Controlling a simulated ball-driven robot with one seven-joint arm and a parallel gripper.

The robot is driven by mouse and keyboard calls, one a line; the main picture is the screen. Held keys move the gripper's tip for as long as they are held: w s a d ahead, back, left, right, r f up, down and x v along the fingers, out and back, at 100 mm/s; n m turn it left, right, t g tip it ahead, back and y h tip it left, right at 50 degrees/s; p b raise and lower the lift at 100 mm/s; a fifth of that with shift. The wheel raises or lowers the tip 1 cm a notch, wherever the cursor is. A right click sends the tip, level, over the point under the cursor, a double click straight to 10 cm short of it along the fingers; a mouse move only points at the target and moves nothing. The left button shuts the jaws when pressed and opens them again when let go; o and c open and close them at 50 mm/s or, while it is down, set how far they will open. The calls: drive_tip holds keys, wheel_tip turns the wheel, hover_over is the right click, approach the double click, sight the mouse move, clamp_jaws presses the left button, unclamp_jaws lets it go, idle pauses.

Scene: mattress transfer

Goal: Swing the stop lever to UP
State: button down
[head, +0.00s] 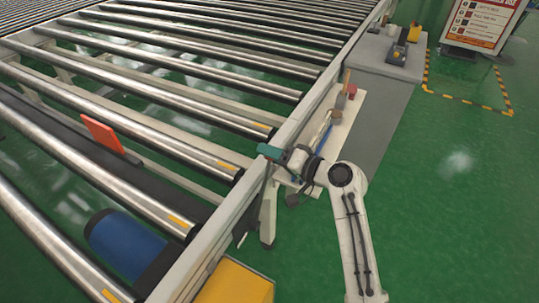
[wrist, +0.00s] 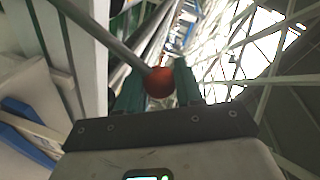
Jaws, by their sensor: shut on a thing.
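The stop lever shows in the wrist view as a grey rod (wrist: 105,38) with an orange-red ball knob (wrist: 160,84) at its end. The rod slants from the knob to the upper left. My gripper (wrist: 156,78) has a teal finger on each side of the knob and is shut on it. In the head view my gripper (head: 269,152) is at the conveyor's near side rail, and the lever and knob are hidden there. An orange-red upright plate (head: 103,134) stands between the rollers at left. No UP marking is readable.
The roller conveyor (head: 160,88) fills the left, with its side rail (head: 318,92) beside my arm. A narrow shelf with small items (head: 345,105) and a grey cabinet (head: 385,85) stand beyond my gripper. A yellow box (head: 235,283) is at the bottom. Green floor at right is clear.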

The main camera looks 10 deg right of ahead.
drive_tip(key=shift+d+f, duration=0.1)
drive_tip(key=shift+d, duration=0.05)
drive_tip(key=c, duration=0.8)
unclamp_jaws()
drive_tip(key=shift+w, duration=0.15)
drive_tip(key=v, duration=1)
drive_tip(key=shift+s+d, duration=0.25)
drive_tip(key=shift+s, duration=0.05)
drive_tip(key=s+d+f+n+g+h+p, duration=0.25)
drive_tip(key=s+f+g+h, duration=0.25)
drive_tip(key=s+f, duration=0.8)
drive_tip(key=s+d+g+h+p, duration=0.1)
drive_tip(key=s+d+h, duration=0.1)
drive_tip(key=s, duration=0.5)
drive_tip(key=s+d+g+h+p, duration=0.1)
drive_tip(key=s+d+g+h, duration=0.1)
drive_tip(key=s, duration=0.5)
drive_tip(key=s+d+r+g+h+p, duration=0.1)
drive_tip(key=s+d+g+h, duration=0.1)
drive_tip(key=s+d, duration=0.2)
drive_tip(key=shift+s+r+h, duration=0.15)
drive_tip(key=shift+s+h, duration=0.15)
drive_tip(key=shift+s, duration=1.4)
